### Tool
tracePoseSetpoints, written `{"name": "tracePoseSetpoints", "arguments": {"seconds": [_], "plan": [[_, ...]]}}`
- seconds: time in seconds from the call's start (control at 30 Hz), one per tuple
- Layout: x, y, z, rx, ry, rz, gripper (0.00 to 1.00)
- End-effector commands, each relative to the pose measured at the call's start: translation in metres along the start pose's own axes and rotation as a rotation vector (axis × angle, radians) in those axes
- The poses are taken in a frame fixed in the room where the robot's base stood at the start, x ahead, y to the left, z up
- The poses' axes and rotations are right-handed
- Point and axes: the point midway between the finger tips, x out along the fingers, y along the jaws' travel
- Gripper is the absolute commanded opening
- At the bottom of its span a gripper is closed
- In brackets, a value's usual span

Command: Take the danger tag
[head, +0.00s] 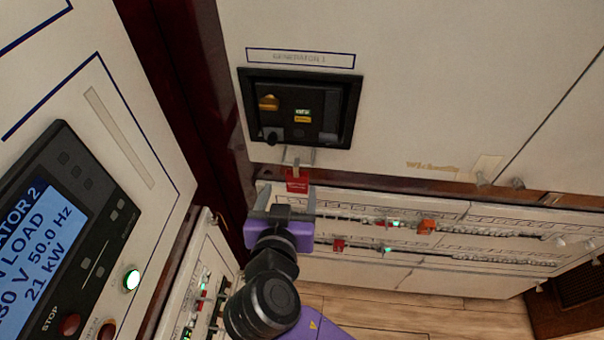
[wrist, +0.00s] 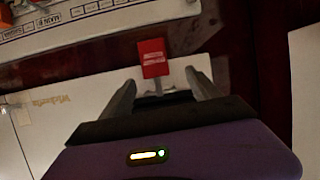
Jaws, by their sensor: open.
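The danger tag (head: 297,181) is a small red rectangle with faint pale lettering. It hangs from a light bracket (head: 298,157) below the Generator 1 breaker panel. In the wrist view the tag (wrist: 153,57) shows just beyond the fingertips, roughly centred between them. My gripper (head: 287,196) is open and empty, just below the tag in the head view. In the wrist view its two fingers (wrist: 160,80) stand apart, one on each side of a pale stem or hook under the tag. I cannot tell whether either finger touches the tag.
The Generator 1 breaker (head: 300,110) is in a black frame above. A row of breakers (head: 400,225) with red and orange pieces (head: 427,227) runs to the right. The Generator 2 display panel (head: 60,240) stands close on the left. Wooden floor (head: 400,315) shows below.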

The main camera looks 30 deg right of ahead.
Motion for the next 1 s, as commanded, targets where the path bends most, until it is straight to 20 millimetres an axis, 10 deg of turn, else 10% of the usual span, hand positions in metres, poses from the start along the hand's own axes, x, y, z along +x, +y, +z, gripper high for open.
{"name": "tracePoseSetpoints", "arguments": {"seconds": [1.0], "plan": [[0.078,0.008,0.007,0.042,-0.017,0.020,0.71]]}}
